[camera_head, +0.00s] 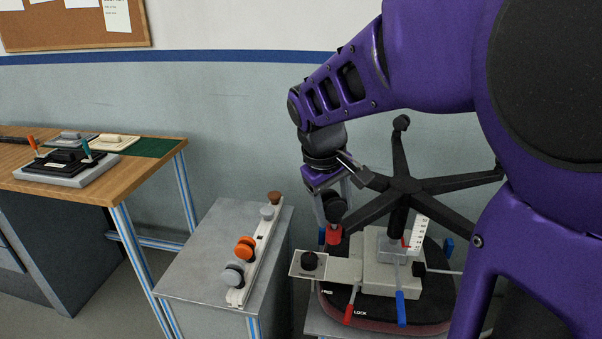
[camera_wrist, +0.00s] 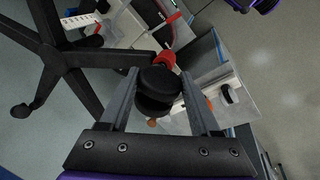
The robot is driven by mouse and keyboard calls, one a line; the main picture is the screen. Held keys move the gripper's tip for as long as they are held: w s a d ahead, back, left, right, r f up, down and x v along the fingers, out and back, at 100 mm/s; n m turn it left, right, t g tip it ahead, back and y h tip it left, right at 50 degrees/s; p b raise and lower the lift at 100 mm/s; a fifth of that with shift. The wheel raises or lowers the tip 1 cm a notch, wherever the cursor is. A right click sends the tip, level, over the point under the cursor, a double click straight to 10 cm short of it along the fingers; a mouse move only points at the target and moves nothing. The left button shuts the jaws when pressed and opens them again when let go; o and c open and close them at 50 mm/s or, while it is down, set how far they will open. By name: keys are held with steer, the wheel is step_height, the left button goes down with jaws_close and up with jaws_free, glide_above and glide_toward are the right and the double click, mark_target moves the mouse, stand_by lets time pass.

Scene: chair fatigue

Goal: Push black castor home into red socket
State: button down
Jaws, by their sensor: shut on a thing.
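My gripper (camera_head: 335,203) points down with its two fingers around the black castor (camera_head: 336,211). In the wrist view the black castor (camera_wrist: 158,88) sits between the fingers (camera_wrist: 159,76), with a finger on each side. The red socket (camera_head: 333,235) is directly below the castor, at the end of a leg of the upturned black chair base (camera_head: 402,186). In the wrist view the red socket (camera_wrist: 165,58) shows just beyond the castor, in line with it. The castor's stem is hidden, so I cannot tell how deep it sits.
A pale fixture (camera_head: 385,275) with red and blue levers (camera_head: 401,309) stands under the chair base. A grey cabinet (camera_head: 205,265) at left carries a white rail (camera_head: 256,262) with grey, orange and brown castors. A wooden bench (camera_head: 120,172) stands farther left.

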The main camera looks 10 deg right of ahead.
steer(key=shift+f+b, duration=0.65)
steer(key=shift+f, duration=0.35)
steer(key=shift+c, duration=0.2)
jaws_free()
